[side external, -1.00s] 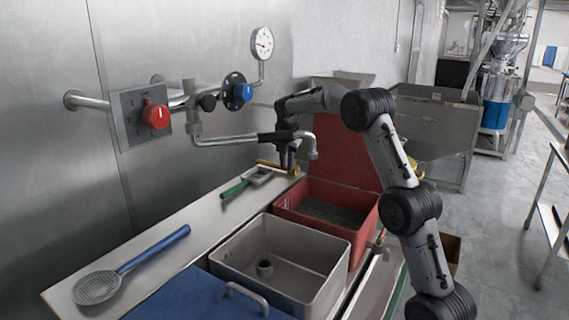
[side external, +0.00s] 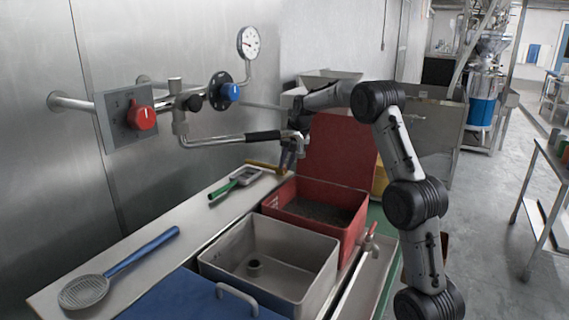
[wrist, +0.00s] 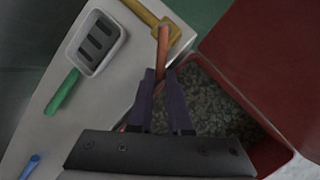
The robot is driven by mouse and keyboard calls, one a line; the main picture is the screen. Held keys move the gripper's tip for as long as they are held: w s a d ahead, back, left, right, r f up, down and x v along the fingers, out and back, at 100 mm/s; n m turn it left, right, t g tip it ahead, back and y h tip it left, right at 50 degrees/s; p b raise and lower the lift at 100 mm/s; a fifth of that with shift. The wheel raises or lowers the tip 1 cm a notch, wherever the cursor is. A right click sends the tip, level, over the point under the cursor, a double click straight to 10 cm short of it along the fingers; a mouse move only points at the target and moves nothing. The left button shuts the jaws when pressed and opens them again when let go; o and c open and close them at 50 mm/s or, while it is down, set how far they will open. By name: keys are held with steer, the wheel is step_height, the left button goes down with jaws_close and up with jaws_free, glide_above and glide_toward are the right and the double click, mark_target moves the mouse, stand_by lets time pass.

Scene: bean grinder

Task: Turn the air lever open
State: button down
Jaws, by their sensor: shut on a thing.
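A narrow orange-brown lever (wrist: 163,42) runs from a brass-yellow fitting (wrist: 155,18) down between my fingertips in the wrist view. My gripper (wrist: 160,75) is shut on the lever near its free end, and the fingers hide part of it. In the side external view, my gripper (side external: 289,158) points down beside the wall spout's end, just above the back of the counter. The yellow fitting (side external: 262,165) lies close to its left there. The lever itself is too small to make out in that view.
The red bin (side external: 320,227) of dark grains, with its raised lid (side external: 338,150), stands right of my gripper. The spout (side external: 215,140) with a black grip passes close by. A green-handled scoop (side external: 237,180) lies on the counter (side external: 140,255). A grey sink (side external: 280,285) is nearer.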

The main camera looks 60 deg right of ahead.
steer(key=shift+r, duration=0.1)
steer(key=c, duration=0.8)
jaws_free()
steer(key=shift+c, duration=0.2)
steer(key=v, duration=1.3)
steer(key=shift+s+r, duration=0.25)
steer(key=shift+r, duration=0.05)
steer(key=shift+a, duration=0.15)
